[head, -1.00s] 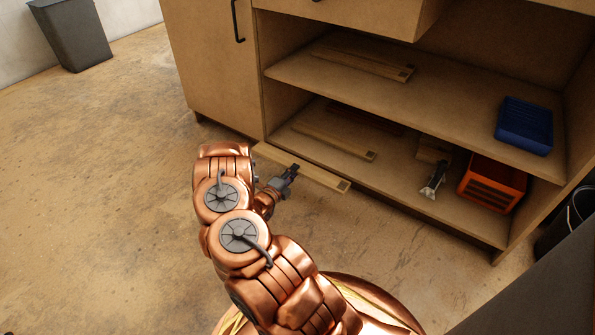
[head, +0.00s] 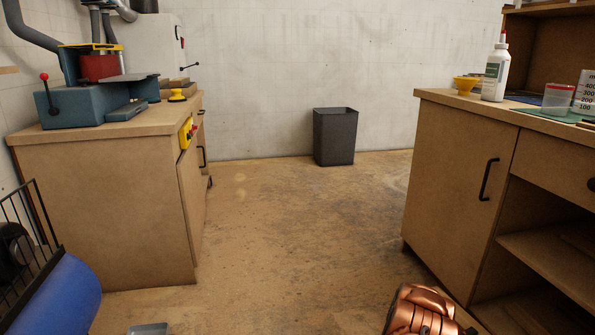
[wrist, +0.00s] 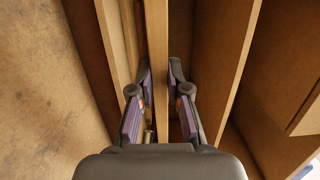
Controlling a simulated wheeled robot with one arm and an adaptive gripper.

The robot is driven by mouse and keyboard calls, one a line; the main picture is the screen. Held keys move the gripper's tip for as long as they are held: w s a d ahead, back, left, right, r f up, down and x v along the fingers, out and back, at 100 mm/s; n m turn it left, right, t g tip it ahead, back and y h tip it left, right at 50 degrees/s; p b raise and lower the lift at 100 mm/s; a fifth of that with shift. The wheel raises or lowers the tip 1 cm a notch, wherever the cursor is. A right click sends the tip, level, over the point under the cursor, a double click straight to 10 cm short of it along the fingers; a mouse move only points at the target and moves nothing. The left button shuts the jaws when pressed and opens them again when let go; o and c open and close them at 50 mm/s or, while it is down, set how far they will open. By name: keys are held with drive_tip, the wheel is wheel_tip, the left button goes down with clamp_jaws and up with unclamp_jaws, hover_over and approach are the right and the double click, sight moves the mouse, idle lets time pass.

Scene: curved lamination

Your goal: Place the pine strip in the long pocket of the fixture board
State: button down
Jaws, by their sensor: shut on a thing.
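In the wrist view my gripper (wrist: 161,68) is shut on a long, pale wooden strip, the pine strip (wrist: 157,30). The strip runs lengthwise between the two fingers, away from the wrist. Shelf boards of the cabinet show close on both sides. In the head view only a copper part of my arm shows at the bottom right; my gripper and the strip are out of that view. I cannot make out the fixture board in any current view.
The right workbench (head: 459,190) carries a white bottle (head: 496,72), a yellow funnel-like piece (head: 466,85), a clear tub (head: 558,98) and a green mat (head: 548,116). A machine (head: 90,95) stands on the left cabinet (head: 105,210). A dark bin (head: 335,137) stands at the wall.

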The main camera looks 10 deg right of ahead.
drive_tip(key=w+a+r+n+t+y+p, duration=0.55)
drive_tip(key=w+a+r+n+t, duration=0.35)
drive_tip(key=w+a+r, duration=1.1)
drive_tip(key=w+a+r+n+t+y+p, duration=0.25)
drive_tip(key=a+r+y, duration=0.35)
drive_tip(key=a+r, duration=0.75)
drive_tip(key=w+a+r+n+t+y+p, duration=0.1)
drive_tip(key=a+r+n+t+y+p, duration=0.4)
drive_tip(key=a+r, duration=0.8)
drive_tip(key=d+r+g+y+p, duration=0.1)
drive_tip(key=d+r+g+p, duration=0.1)
drive_tip(key=r+p, duration=3.3)
wheel_tip(320, 180, up, 5)
drive_tip(key=shift+s+d+f+m, duration=0.2)
drive_tip(key=shift+d+m, duration=0.25)
drive_tip(key=shift+d, duration=0.2)
